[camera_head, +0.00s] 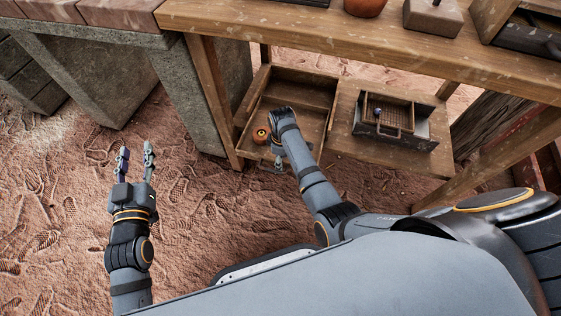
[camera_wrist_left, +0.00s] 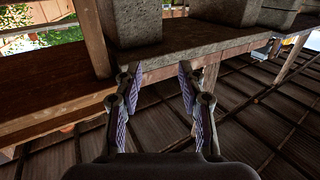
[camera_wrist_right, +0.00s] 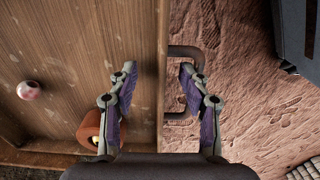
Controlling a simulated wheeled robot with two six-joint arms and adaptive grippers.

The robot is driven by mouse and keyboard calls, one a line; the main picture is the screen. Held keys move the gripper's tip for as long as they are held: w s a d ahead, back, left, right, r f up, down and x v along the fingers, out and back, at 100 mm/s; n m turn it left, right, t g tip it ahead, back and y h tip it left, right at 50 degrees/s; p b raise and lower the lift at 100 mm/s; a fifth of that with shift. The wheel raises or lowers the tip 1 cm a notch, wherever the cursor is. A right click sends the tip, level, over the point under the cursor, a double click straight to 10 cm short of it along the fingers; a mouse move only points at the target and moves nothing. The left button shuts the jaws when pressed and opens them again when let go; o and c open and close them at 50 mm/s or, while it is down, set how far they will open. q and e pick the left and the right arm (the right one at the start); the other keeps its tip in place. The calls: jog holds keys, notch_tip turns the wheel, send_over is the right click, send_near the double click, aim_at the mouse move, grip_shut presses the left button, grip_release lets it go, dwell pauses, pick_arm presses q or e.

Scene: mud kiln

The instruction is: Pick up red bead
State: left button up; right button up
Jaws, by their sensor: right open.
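A pinkish-red round bead (camera_wrist_right: 28,90) lies on the wooden floor of an open drawer (camera_wrist_right: 75,45), at the left of the right wrist view. I cannot make it out surely in the head view. My right gripper (camera_wrist_right: 157,74) is open and empty above the drawer's front wall, apart from the bead, which is off to the left of the fingers. In the head view the right gripper (camera_head: 279,163) is at the drawer's front edge, partly hidden by my arm. My left gripper (camera_head: 136,150) is open and empty over the ground at the left.
An orange-brown object (camera_wrist_right: 89,127) lies in the drawer close to my right gripper's left finger; its full shape is hidden. A drawer handle (camera_wrist_right: 185,52) juts from the front. A wooden box with a grid (camera_head: 395,122) stands on the lower shelf. The wooden table (camera_head: 330,40) overhangs the drawer.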

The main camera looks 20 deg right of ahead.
pick_arm(q)
jog(key=s+f+g+p, duration=0.1)
jog(key=s+f+g, duration=0.2)
jog(key=f, duration=0.3)
jog(key=s+f+g, duration=0.2)
jog(key=f+g, duration=0.1)
jog(key=f, duration=0.3)
pick_arm(e)
notch_tip(320, 180, up, 2)
jog(key=shift+r, duration=0.2)
jog(key=shift+s+r+p, duration=0.2)
jog(key=shift+r+p, duration=0.5)
jog(key=shift+p, duration=0.1)
notch_tip(320, 180, up, 6)
jog(key=p, duration=0.3)
jog(key=shift+s, duration=0.25)
pick_arm(q)
jog(key=s+f+g, duration=0.7)
jog(key=s+g, duration=0.1)
jog(key=s, duration=0.4)
jog(key=shift+s+d+p, duration=0.2)
jog(key=shift+s+p, duration=0.05)
jog(key=shift+p, duration=0.05)
pick_arm(e)
jog(key=shift+o, duration=0.2)
jog(key=shift+r, duration=0.35)
